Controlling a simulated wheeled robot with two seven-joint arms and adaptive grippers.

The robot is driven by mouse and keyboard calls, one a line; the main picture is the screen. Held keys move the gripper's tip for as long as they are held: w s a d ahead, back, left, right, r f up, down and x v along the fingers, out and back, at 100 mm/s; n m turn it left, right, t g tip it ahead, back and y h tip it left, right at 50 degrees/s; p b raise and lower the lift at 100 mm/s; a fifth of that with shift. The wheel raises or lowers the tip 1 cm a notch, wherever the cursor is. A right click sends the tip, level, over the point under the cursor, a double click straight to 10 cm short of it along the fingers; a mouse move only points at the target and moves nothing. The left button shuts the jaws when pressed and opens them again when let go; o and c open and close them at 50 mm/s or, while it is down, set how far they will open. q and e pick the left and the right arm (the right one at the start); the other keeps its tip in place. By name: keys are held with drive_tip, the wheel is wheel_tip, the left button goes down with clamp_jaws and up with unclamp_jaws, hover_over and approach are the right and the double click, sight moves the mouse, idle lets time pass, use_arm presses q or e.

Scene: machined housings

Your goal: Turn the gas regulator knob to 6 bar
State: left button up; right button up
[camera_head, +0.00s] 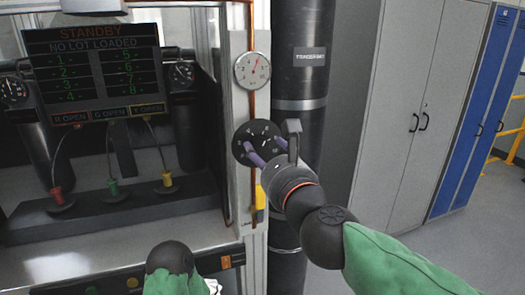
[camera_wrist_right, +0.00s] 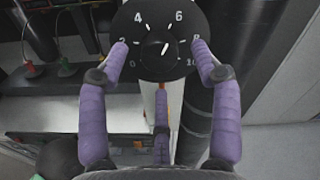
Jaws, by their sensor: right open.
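The regulator knob (camera_head: 243,139) is a round black dial on the pale post, and it fills the top of the right wrist view (camera_wrist_right: 138,33). My right gripper (camera_head: 265,152) has purple fingers, open around the knob. In the right wrist view (camera_wrist_right: 160,58) two fingertips flank the dial and a third is below; contact cannot be told. My left arm shows at the bottom, but its gripper is not seen.
A round pressure gauge (camera_head: 253,70) with a reddish needle sits above the knob. A dark cylinder (camera_head: 301,60) stands just right of the post. A display panel (camera_head: 93,75) reads STANDBY at left. Grey cabinets (camera_head: 395,110) stand at right, with floor in front.

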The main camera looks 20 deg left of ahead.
drive_tip(key=v, duration=0.9)
